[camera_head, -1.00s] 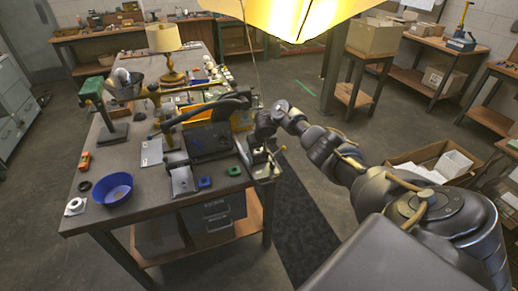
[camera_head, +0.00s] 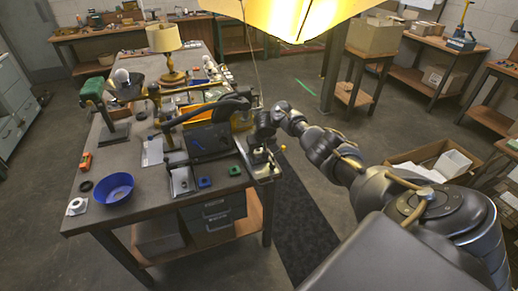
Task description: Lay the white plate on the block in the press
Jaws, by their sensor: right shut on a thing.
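My right gripper (camera_head: 260,142) is at the right edge of the workbench, low over a small metal fixture (camera_head: 264,172) that looks like the press. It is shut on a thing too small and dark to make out. A pale spot (camera_head: 258,156) shows just under the fingers; I cannot tell whether it is the white plate or the block. A flat light plate (camera_head: 152,150) lies on the bench left of the grey box. Another light piece (camera_head: 181,182) stands near the front edge. My left gripper is not in view.
A blue bowl (camera_head: 114,188), a white round part (camera_head: 76,206) and an orange item (camera_head: 86,161) lie at the bench's left. Small blue (camera_head: 204,182) and green (camera_head: 234,170) blocks lie near the front edge. A green-headed stand (camera_head: 92,88) and a dark arm over the grey box rise up.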

